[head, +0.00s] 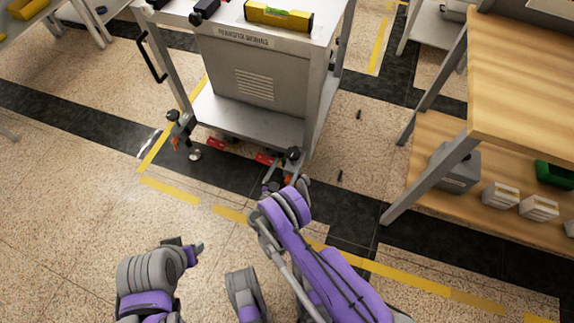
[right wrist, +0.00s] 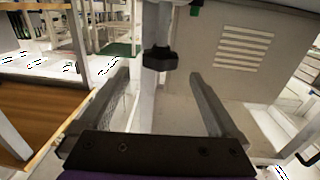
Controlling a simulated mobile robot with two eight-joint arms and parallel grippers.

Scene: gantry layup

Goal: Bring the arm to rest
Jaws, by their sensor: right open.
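My right arm reaches forward in the head view, and its gripper (head: 272,186) is low by the near right corner of the grey cart (head: 243,72). In the right wrist view the right gripper (right wrist: 165,92) has its two fingers spread wide, with nothing held. The cart's pale leg (right wrist: 146,102) and a black knob (right wrist: 160,58) show beyond and between the fingers; I cannot tell whether they touch. My left gripper (head: 193,251) is at the lower left over bare floor, away from the cart; its jaw opening is not clear.
A yellow spirit level (head: 279,14) lies on the cart top. A wooden shelf bench (head: 520,85) with boxes stands to the right. Small dark pieces (head: 340,175) lie on the floor right of the cart. The speckled floor at left (head: 70,200) is clear.

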